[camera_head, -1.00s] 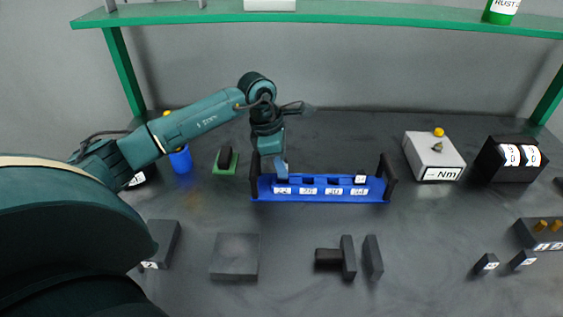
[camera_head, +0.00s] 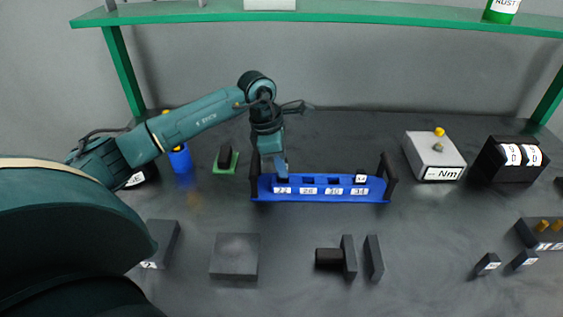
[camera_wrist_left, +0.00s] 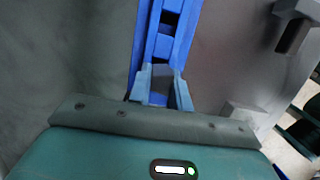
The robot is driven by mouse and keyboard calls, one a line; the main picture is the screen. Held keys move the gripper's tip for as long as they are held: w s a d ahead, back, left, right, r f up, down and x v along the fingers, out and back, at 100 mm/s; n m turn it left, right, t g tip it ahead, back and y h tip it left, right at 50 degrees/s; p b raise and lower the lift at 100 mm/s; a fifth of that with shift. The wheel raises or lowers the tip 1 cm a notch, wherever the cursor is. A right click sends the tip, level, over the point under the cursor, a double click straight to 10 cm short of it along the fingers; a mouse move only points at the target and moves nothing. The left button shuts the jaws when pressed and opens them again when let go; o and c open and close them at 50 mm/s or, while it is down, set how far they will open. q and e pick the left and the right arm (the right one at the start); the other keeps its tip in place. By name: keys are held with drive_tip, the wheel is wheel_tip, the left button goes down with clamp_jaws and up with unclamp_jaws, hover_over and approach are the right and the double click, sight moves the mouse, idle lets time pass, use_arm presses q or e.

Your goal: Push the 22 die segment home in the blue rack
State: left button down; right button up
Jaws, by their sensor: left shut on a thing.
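The blue rack (camera_head: 320,197) lies across the middle of the table, with white number labels along its front; the leftmost reads about 22. My left gripper (camera_head: 281,171) points down into the rack's left end, over that label. In the left wrist view, the gripper (camera_wrist_left: 161,88) is shut on a dark grey piece, which I take for the 22 die segment (camera_wrist_left: 162,72), in line with the rack (camera_wrist_left: 158,45). The fingers hide most of the segment, and I cannot tell how deep it sits. My right gripper is not in view.
Another labelled segment (camera_head: 361,179) sits near the rack's right end. Black posts stand at both rack ends. A grey block (camera_head: 235,256) and dark fixture plates (camera_head: 348,256) lie in front. A white Nm box (camera_head: 433,157) and a black box (camera_head: 509,159) stand to the right.

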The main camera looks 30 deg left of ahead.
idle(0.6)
use_arm(q)
drive_tip(key=shift+f+b, duration=0.4)
drive_tip(key=shift+b, duration=0.1)
drive_tip(key=shift+b+x, duration=0.8)
drive_tip(key=shift+x, duration=0.1)
drive_tip(key=c, duration=1.7)
unclamp_jaws()
drive_tip(key=shift+s+a, duration=0.1)
drive_tip(key=shift+a, duration=0.1)
drive_tip(key=o, duration=0.5)
drive_tip(key=shift+f, duration=0.15)
drive_tip(key=shift+c, duration=0.2)
drive_tip(key=shift+o, duration=0.2)
drive_tip(key=shift+s, duration=0.1)
drive_tip(key=shift+d+f, duration=0.1)
